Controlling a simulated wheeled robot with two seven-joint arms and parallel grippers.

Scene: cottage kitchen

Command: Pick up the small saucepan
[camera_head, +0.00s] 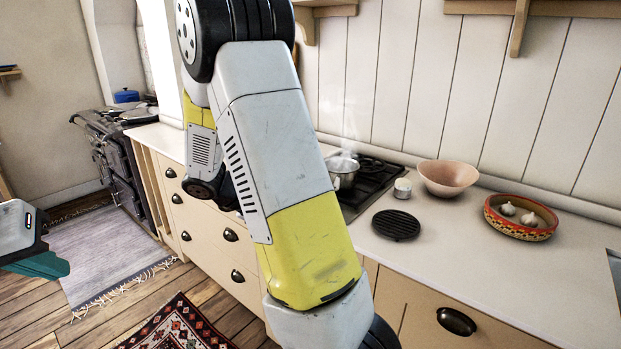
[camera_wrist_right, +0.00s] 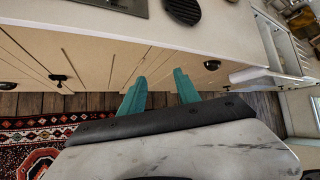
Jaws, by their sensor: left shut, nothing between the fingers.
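The small saucepan (camera_head: 343,168) is a shiny metal pan standing on the black hob (camera_head: 372,180) in the head view, with steam above it. My right arm crosses just in front of its left side, and I cannot make out its handle clearly. My left gripper (camera_head: 58,266) is at the left edge of the head view, shut and empty, over the floor and far from the saucepan. My right gripper (camera_wrist_right: 160,90) shows in the right wrist view with its teal fingers apart and nothing between them, in front of the drawer fronts. The saucepan is not in that view.
On the worktop right of the hob are a small white jar (camera_head: 402,188), a black round trivet (camera_head: 396,224), a pink bowl (camera_head: 447,177) and a patterned dish (camera_head: 521,217) with garlic. My right arm hides part of the counter. A dark stove (camera_head: 112,150) stands left.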

